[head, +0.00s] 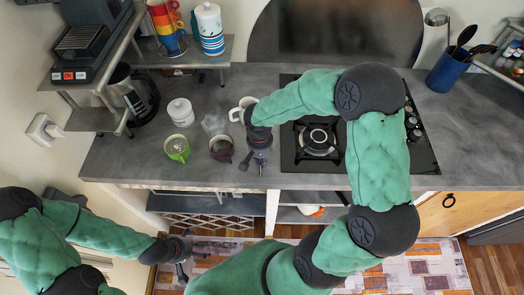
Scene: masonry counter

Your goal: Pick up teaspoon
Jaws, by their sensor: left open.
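I cannot make out a teaspoon for certain in the head view. My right gripper (254,164) is low over the front edge of the grey counter, just left of the gas hob. Its fingers are small and dark, and whether anything is between them cannot be told. My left gripper (190,264) is open and empty, below the counter's front edge and over the floor. A white mug (236,114), a dark purple mug (221,149) and a green mug (177,148) stand on the counter left of my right gripper.
A coffee pot (136,94) is at the left under a shelf. The black hob (307,165) lies right of my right gripper, partly behind my arm. A blue utensil holder (446,72) stands back right. The right counter is clear.

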